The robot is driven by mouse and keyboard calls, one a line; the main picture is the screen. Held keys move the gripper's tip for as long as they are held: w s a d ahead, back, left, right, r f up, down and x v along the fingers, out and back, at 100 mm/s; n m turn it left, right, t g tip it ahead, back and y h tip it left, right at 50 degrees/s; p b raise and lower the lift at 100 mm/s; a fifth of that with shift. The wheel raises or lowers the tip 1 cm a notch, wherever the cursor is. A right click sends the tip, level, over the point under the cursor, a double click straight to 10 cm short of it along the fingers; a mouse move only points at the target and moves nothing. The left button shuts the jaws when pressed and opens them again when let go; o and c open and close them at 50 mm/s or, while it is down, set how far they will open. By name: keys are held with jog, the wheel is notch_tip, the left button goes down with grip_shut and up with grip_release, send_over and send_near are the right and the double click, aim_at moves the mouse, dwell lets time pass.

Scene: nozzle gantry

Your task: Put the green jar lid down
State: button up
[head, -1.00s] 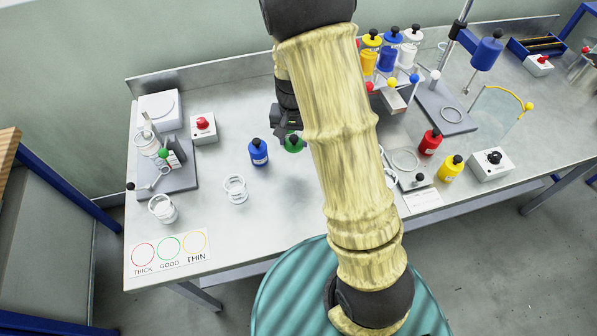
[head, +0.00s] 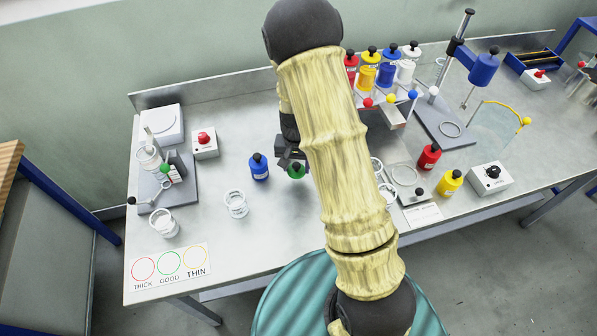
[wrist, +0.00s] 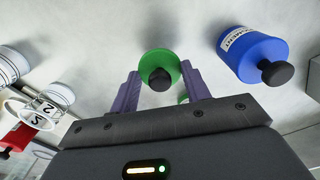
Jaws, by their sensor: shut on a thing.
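The green jar lid (head: 296,170) is a round green piece with a black knob. It is also in the wrist view (wrist: 153,60), between the two purple fingers of my gripper (wrist: 161,72). My gripper (head: 291,160) is shut on it, over the bench (head: 255,230) to the right of a blue jar. The fingers and my arm hide part of the lid in the head view. I cannot tell whether the lid touches the bench.
The blue jar (head: 259,167) with a black knob stands close to the left; it also shows in the wrist view (wrist: 250,52). A clear cup (head: 236,204) is further left. Red (head: 429,157) and yellow (head: 450,182) jars stand to the right. The bench in front is clear.

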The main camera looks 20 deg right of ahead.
aim_at(297, 174)
jog(key=shift+f, duration=2.1)
jog(key=shift+f, duration=0.15)
jog(key=o, duration=0.9)
jog(key=shift+s, duration=0.1)
jog(key=shift+o, duration=0.2)
jog(key=shift+r, duration=0.8)
notch_tip(297, 174, up, 10)
jog(key=shift+a+f+b, duration=0.15)
jog(key=shift+f+b, duration=0.1)
jog(key=shift+b, duration=0.25)
jog(key=shift+r, duration=0.6)
